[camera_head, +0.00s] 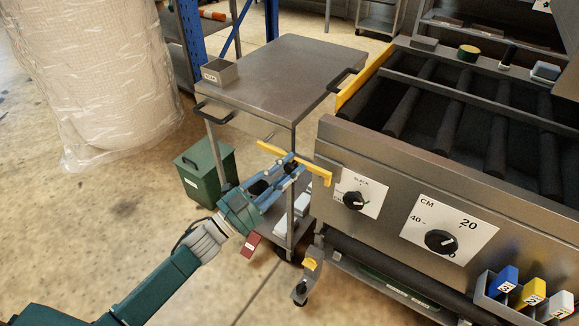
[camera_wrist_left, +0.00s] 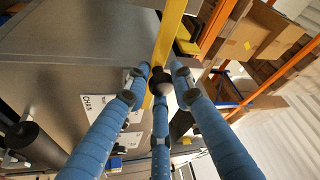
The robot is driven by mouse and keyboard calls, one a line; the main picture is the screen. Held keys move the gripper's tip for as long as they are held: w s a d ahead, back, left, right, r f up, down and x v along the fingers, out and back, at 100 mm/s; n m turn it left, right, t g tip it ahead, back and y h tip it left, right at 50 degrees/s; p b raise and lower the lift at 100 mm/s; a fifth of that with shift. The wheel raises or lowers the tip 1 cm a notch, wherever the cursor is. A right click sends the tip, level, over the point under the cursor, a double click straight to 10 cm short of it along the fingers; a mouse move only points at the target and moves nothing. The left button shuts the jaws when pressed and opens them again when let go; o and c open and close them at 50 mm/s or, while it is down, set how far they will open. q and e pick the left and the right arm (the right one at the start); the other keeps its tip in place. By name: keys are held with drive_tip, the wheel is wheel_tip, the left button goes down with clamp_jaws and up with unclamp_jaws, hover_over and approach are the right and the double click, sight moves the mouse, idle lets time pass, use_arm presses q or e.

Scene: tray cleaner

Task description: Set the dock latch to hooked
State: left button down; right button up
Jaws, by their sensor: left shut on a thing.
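The dock latch (camera_head: 316,172) is a yellow bar that sticks out from the machine's left side toward the steel cart (camera_head: 290,62). My left gripper (camera_head: 291,165) is at the bar, with its blue fingers closed around it. In the left wrist view the yellow bar (camera_wrist_left: 171,35) runs up from between the fingertips (camera_wrist_left: 158,84), with a dark round knob (camera_wrist_left: 160,79) there. The fingers hide part of the bar, and I cannot tell whether its end catches the cart. My right gripper is not in view.
The roller machine (camera_head: 400,180) stands at the right, with a black knob (camera_head: 354,200) near the latch and a larger dial (camera_head: 440,241). A green bin (camera_head: 207,176) stands on the floor left of the cart. A wrapped roll (camera_head: 95,80) stands at the far left.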

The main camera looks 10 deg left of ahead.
use_arm(q)
drive_tip(key=c, duration=1.5)
unclamp_jaws()
drive_tip(key=v, duration=1.2)
